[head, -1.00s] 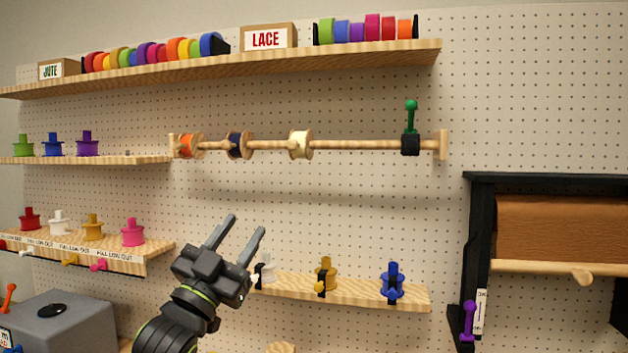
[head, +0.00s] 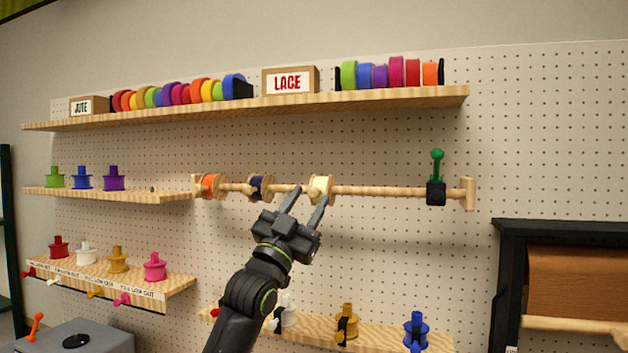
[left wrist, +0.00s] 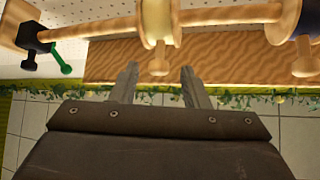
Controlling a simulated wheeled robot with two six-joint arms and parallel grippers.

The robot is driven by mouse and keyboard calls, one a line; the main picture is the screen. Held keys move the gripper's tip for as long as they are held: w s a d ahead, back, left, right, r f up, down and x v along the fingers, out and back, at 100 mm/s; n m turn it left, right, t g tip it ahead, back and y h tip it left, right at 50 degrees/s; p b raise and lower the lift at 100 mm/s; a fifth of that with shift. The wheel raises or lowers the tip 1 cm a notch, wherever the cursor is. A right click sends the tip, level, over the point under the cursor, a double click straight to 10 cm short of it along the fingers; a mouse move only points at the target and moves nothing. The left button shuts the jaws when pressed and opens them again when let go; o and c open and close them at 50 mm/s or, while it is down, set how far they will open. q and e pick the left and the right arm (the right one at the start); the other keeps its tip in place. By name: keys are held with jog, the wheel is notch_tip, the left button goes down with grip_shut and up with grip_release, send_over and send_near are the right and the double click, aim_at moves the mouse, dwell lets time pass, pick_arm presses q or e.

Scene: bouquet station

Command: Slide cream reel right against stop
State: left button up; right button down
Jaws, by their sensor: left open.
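The cream reel (head: 320,188) sits on a horizontal wooden rod (head: 385,192), between the navy reel (head: 258,187) and the black stop (head: 436,193) with a green knob. A bare stretch of rod lies between the cream reel and the stop. My left gripper (head: 307,205) is open, its fingertips just below the cream reel in the head view. In the left wrist view the cream reel (left wrist: 157,22) is beyond the fingers (left wrist: 160,80), with its small wooden knob (left wrist: 158,62) in line with the gap between them. My right gripper is not in view.
An orange reel (head: 210,186) sits at the rod's left end. A shelf (head: 250,105) with ribbon rolls and a LACE box (head: 290,80) runs above. A lower shelf (head: 380,335) holds several spools below the arm.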

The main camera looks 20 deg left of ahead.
aim_at(311, 198)
pick_arm(q)
jog(key=shift+p+x, duration=0.3)
jog(key=shift+x, duration=0.9)
jog(key=shift+w+d+r, duration=0.2)
jog(key=shift+w+r, duration=0.05)
jog(key=shift+w, duration=0.1)
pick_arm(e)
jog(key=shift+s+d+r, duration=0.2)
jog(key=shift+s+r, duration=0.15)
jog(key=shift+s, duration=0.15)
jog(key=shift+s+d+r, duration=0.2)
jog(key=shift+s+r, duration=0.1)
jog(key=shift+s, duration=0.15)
pick_arm(q)
grip_shut()
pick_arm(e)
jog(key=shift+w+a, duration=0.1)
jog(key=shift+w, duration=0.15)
